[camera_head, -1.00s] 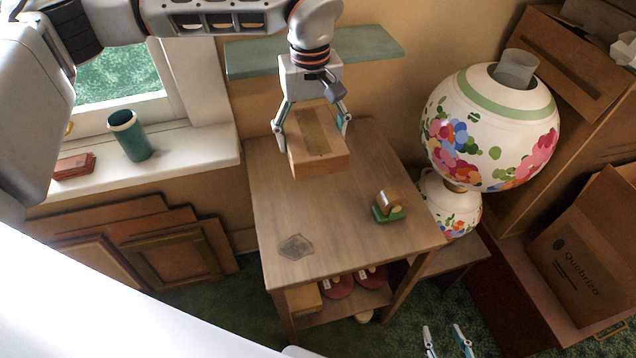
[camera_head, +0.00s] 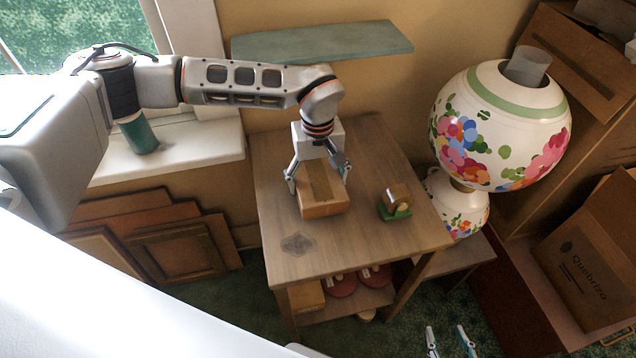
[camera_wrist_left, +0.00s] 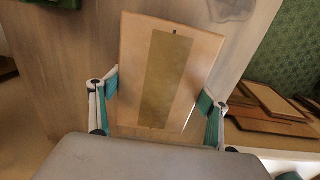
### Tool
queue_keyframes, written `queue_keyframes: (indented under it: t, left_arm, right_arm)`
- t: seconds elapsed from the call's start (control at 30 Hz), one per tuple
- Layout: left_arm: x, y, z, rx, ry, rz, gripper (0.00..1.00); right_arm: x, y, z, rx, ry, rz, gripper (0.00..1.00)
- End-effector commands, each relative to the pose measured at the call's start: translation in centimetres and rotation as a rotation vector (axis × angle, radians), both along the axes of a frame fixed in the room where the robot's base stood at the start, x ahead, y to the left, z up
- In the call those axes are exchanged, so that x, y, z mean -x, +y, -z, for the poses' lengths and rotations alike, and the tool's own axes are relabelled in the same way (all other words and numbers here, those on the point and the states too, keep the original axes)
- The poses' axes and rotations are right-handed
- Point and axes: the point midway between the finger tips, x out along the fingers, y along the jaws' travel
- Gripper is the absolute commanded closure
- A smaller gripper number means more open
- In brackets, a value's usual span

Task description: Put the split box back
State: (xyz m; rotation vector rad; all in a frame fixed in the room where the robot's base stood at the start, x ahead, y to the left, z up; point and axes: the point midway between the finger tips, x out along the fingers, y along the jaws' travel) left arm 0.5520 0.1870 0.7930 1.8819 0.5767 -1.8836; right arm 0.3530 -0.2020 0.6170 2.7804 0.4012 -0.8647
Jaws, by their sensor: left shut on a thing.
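The split box (camera_head: 325,207), a light wooden block with a darker olive-brown strip along its top, is over the small wooden table (camera_head: 380,255). My left gripper (camera_head: 319,180) points down and is shut on the box, one finger at each long side. The left wrist view shows the box (camera_wrist_left: 200,75) between the two teal pads. The box is low over the table top; I cannot tell whether it touches. My right gripper (camera_head: 451,342) shows only its fingertips at the bottom edge, apart and with nothing between them.
A dark patch (camera_head: 297,244) marks the table's front left. A large flowered lamp (camera_head: 500,130) stands close on the right. A teal shelf (camera_head: 320,42) is on the wall behind.

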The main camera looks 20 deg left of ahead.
Motion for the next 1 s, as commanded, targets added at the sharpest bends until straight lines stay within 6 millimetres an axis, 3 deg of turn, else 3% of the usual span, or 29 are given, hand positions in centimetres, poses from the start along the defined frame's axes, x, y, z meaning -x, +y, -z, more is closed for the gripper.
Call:
queue_keyframes:
  t: [0.1,0.47,0.5,0.57,1.0]
  left_arm:
    - [-0.04,-0.07,1.15,0.002,-0.002,0.0,0.61]
    - [-0.08,-0.04,1.44,0.002,-0.003,0.001,0.61]
    - [-0.02,-0.01,1.53,0.0,-0.001,0.0,0.19]
    - [-0.02,-0.01,1.5,0.0,-0.001,0.0,0.07]
    - [-0.07,-0.02,0.82,0.001,-0.003,0.0,0.07]
  right_arm:
    - [0.04,-0.07,0.18,0.003,0.002,0.0,0.6]
    - [0.02,-0.12,0.24,0.004,0.002,0.001,0.6]
    - [0.01,-0.13,0.23,0.004,0.002,0.0,0.6]
    - [-0.01,-0.13,0.21,0.004,0.001,0.0,0.6]
    - [-0.1,-0.12,0.02,0.003,-0.001,0.0,0.6]
